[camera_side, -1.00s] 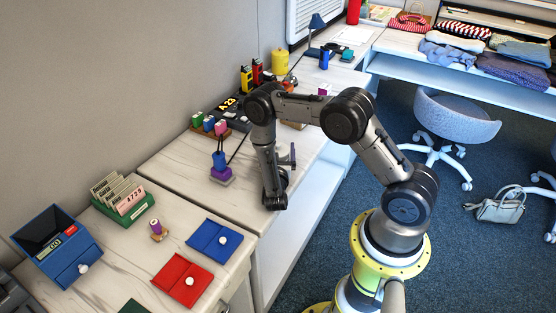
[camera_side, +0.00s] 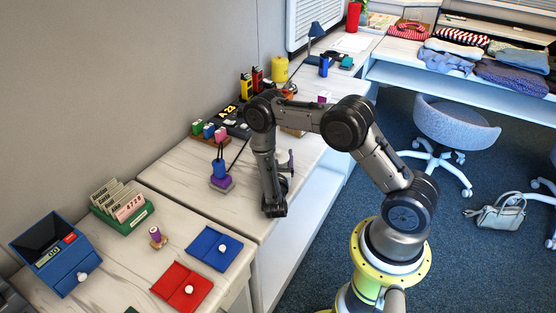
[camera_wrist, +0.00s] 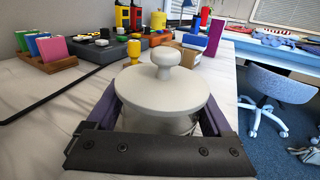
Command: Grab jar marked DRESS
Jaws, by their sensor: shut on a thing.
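A jar with a white lid and round knob (camera_wrist: 163,85) fills the middle of the wrist view. Its clear body shows below the lid, and no label can be read from here. My gripper (camera_wrist: 160,115) has its purple fingers on both sides of the jar and is shut on it. In the side view my gripper (camera_side: 289,165) is low over the worktop, and my arm hides the jar there.
A wooden block with coloured tags (camera_side: 208,133) and a blue-and-purple device (camera_side: 220,174) stand left of my arm. Beyond the jar are a dark control panel (camera_wrist: 95,50), a yellow peg (camera_wrist: 134,50) and a cardboard box (camera_wrist: 188,40). A blue chair (camera_side: 455,122) stands right of the worktop.

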